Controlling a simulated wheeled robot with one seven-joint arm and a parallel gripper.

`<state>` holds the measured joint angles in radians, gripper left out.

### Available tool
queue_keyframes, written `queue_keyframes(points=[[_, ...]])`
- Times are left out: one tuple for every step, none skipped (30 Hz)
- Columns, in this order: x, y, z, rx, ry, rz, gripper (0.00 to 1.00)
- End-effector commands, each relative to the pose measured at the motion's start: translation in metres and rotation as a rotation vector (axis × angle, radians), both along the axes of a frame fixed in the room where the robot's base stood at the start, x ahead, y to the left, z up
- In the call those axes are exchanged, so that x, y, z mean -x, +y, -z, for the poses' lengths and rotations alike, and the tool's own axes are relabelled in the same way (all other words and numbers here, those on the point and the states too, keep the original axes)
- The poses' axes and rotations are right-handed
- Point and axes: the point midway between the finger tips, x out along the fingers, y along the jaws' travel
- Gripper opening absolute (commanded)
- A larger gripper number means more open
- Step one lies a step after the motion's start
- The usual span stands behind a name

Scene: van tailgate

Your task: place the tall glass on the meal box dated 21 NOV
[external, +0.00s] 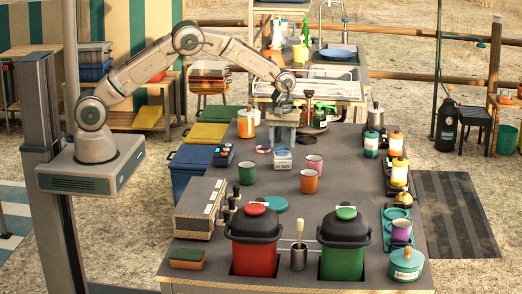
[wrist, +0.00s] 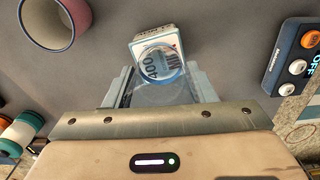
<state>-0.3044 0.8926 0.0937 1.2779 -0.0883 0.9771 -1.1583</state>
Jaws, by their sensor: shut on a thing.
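My gripper (wrist: 160,92) is shut on a clear tall glass (wrist: 155,94), seen between the two grey fingers in the wrist view. Large print on the box shows through the glass, but I cannot read a full date. In the external view my gripper (external: 284,125) points down over the box (external: 283,160) on the grey table. The glass is hard to make out there. I cannot tell whether glass and box touch.
A green cup (external: 279,181), an orange cup (external: 310,181) and a pink cup (external: 314,163) stand close to the box. A dark control box with knobs (external: 222,156) lies to the left. Red and green lidded pots stand at the front.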

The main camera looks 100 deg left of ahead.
Motion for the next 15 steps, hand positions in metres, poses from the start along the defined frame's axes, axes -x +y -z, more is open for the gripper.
queue_keyframes(points=[[-0.0005,0.0002,-0.0003,-0.001,-0.002,0.0,0.28],[-0.0006,0.0002,-0.0003,-0.001,-0.003,0.0,0.28],[-0.0006,0.0002,-0.0003,-0.001,-0.003,0.0,0.28],[-0.0006,0.0002,-0.0003,-0.001,-0.003,0.0,0.28],[-0.0006,0.0002,-0.0003,-0.001,-0.003,0.0,0.28],[-0.0005,0.0001,-0.0001,-0.001,-0.003,0.0,0.28],[-0.0005,0.0001,0.0006,-0.001,-0.002,0.0,0.28],[-0.0005,0.0001,0.0017,-0.001,-0.002,0.0,0.28],[-0.0005,0.0,0.0034,-0.001,-0.002,0.0,0.28],[-0.0005,0.0,0.0044,-0.001,-0.002,0.0,0.28],[-0.0005,0.0,0.0035,-0.001,-0.002,0.0,0.56],[-0.0005,0.0,0.0029,-0.001,-0.002,0.0,0.67],[-0.0005,0.0,0.0029,-0.001,-0.002,0.0,0.72],[-0.0005,0.0,0.0029,-0.001,-0.002,0.0,0.72],[-0.0005,0.0,0.0029,-0.001,-0.002,0.0,0.72]])
